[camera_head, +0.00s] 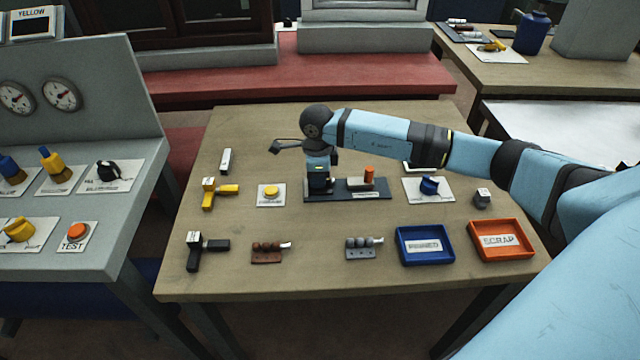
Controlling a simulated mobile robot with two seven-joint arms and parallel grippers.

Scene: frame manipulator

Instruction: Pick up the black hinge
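A black T-shaped piece (195,255), which looks like the black hinge, lies at the front left of the wooden table, with a small white label on it. My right arm reaches in from the right. My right gripper (319,184) points down over the left part of a dark tray (345,194), behind and to the right of the black piece and well apart from it. Its fingertips are dark against the dark tray, so I cannot tell whether they are open or hold anything. My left gripper is not in view.
A yellow T-shaped piece (208,195) lies behind the black one. A brown knuckled piece (267,255) lies to its right, then a grey one (361,250). A blue tray (400,258) and an orange SCRAP tray (530,252) stand front right. A grey panel (95,95) rises at left.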

